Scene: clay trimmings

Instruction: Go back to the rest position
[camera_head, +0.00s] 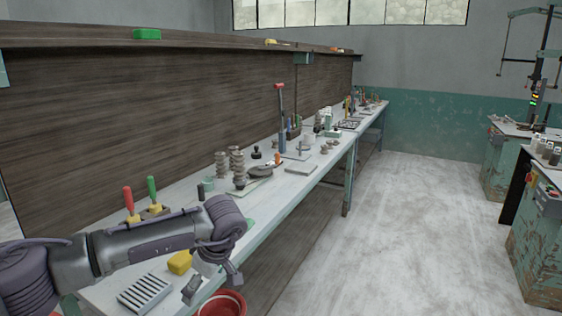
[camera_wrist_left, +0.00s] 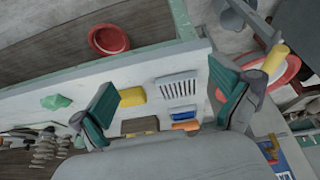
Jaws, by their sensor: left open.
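My left arm reaches in from the left over the near end of the long workbench (camera_head: 301,185). My left gripper (camera_head: 213,281) hangs down above the bench's front edge. In the left wrist view its two fingers stand wide apart (camera_wrist_left: 166,84), with nothing held between them. Beyond the fingers, a yellow block (camera_wrist_left: 132,96) and a grey slotted tray (camera_wrist_left: 177,87) lie on the bench top. They also show in the head view, the yellow block (camera_head: 180,262) beside the arm and the tray (camera_head: 145,293) nearer. My right gripper is in neither view.
A red bucket (camera_head: 222,304) is beside the bench's front edge. Red- and green-handled tools (camera_head: 140,203) stand behind my arm. Stacked clay-coloured pieces (camera_head: 237,163) and a red-topped post (camera_head: 281,115) stand farther along. The floor (camera_head: 400,220) to the right is clear, up to worn green cabinets (camera_head: 540,245).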

